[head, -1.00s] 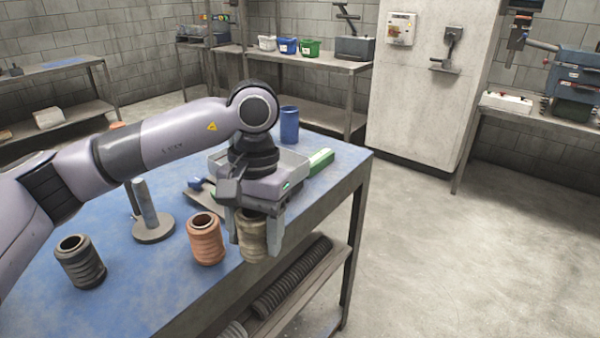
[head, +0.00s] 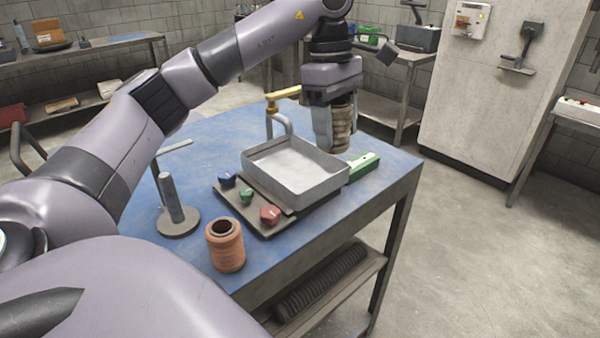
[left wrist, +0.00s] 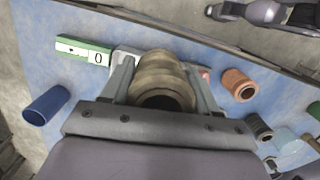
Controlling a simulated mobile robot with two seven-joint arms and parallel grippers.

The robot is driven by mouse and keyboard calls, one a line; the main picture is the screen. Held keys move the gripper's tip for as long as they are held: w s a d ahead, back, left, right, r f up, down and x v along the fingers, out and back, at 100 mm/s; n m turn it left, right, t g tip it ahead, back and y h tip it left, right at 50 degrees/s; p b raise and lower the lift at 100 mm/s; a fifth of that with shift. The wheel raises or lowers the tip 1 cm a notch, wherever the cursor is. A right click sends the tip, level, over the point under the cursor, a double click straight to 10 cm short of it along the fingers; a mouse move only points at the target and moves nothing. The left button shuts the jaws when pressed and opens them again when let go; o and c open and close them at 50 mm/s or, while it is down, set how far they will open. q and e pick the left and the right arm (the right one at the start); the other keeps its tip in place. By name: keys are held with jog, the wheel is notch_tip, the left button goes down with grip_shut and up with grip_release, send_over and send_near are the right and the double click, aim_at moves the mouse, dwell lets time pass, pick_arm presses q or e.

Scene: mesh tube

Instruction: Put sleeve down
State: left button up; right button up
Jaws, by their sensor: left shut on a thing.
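My left gripper (head: 338,140) is shut on an olive-tan ribbed sleeve (head: 345,122). The sleeve is upright between the fingers, behind the right far corner of the grey tray in the head view. I cannot tell whether its lower end touches the table. In the left wrist view the sleeve (left wrist: 162,72) sits between both fingers, with its dark open end facing the camera. An orange ribbed sleeve (head: 226,247) stands near the table's front edge. A black ribbed sleeve (left wrist: 260,127) shows in the left wrist view. My right gripper cannot be made out clearly.
Small coloured knobs (head: 268,214) lie in front. A post on a round base (head: 178,222) stands left, and a yellow-topped bent pipe (head: 282,122) behind.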

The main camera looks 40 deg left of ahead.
pick_arm(q)
jog(key=a+r+n+t+y+p, duration=0.1)
jog(key=a+r+n+t+p, duration=0.1)
jog(key=a+r+n, duration=0.8)
jog(key=n+b, duration=0.2)
jog(key=b, duration=0.3)
send_over(305, 182)
notch_tip(305, 182, down, 11)
jog(key=shift+s+a+f, duration=0.1)
jog(key=shift+s+f, duration=0.05)
jog(key=shift+f, duration=2.5)
jog(key=shift+s+a+f, duration=0.1)
jog(key=shift+s+f, duration=0.05)
jog(key=shift+f, duration=2.5)
jog(key=shift+f, duration=0.1)
jog(key=o, duration=1.1)
